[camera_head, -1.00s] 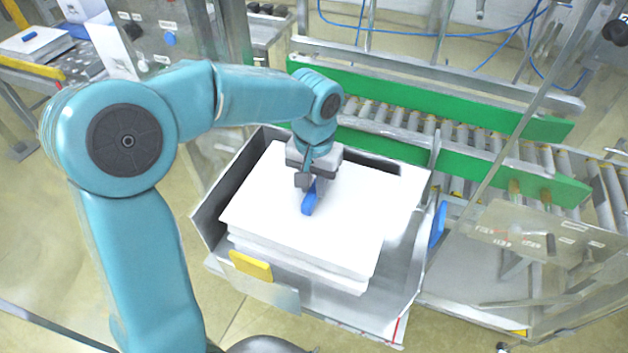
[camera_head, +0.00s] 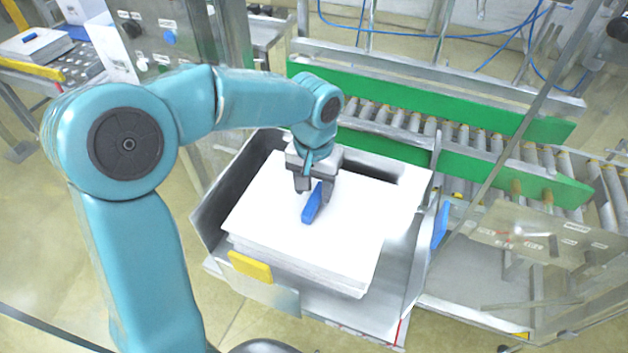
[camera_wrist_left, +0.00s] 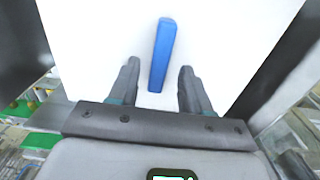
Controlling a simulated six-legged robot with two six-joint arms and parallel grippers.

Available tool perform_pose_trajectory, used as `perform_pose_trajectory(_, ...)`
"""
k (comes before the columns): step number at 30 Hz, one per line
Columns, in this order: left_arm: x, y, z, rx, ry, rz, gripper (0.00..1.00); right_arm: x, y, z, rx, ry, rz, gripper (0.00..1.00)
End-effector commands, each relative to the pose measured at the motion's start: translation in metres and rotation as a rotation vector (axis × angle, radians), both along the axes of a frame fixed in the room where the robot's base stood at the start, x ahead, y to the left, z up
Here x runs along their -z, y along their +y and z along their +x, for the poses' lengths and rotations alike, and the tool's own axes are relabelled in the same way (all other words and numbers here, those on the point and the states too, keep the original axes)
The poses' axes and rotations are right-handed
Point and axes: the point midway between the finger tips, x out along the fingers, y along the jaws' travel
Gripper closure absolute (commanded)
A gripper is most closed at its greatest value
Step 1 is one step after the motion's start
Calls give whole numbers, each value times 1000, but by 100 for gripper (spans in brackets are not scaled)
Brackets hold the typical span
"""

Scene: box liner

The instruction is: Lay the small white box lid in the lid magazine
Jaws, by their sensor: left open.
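The white box lid (camera_head: 340,235) lies flat on top of a stack of white sheets or lids in the metal lid magazine (camera_head: 207,212). A blue handle (camera_head: 312,204) stands up from the lid's upper face. My left gripper (camera_head: 315,194) is open just above the lid, at the far end of the blue handle. In the left wrist view the open fingers (camera_wrist_left: 157,82) stand on either side of the near end of the blue handle (camera_wrist_left: 162,48), apart from it. The white lid (camera_wrist_left: 100,30) fills most of that view. My right gripper is not in view.
A yellow block (camera_head: 250,265) sits on the magazine's front, and a blue block (camera_head: 439,225) on its right side. A roller conveyor with green side rails (camera_head: 400,95) runs behind. Another white stack (camera_head: 35,45) lies at the far left.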

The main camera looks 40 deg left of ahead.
Motion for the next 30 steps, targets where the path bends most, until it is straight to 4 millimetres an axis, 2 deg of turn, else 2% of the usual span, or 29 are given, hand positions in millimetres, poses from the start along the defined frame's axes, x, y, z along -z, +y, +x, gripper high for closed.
perform_pose_trajectory(4, -19, 0, 0, 0, -1, 0, 52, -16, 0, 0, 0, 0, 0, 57)
perform_pose_trajectory(7, -34, 0, 1, -1, -7, 1, 52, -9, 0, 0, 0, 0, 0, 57)
perform_pose_trajectory(12, -77, 0, 1, 0, -8, -1, 52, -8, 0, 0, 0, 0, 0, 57)
perform_pose_trajectory(18, -116, 0, 1, 1, -4, 0, 52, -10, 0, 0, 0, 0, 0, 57)
perform_pose_trajectory(23, -130, 0, 0, 0, -2, 0, 52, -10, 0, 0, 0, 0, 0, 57)
perform_pose_trajectory(30, -132, 0, 0, 0, 0, 0, 52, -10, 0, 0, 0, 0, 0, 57)
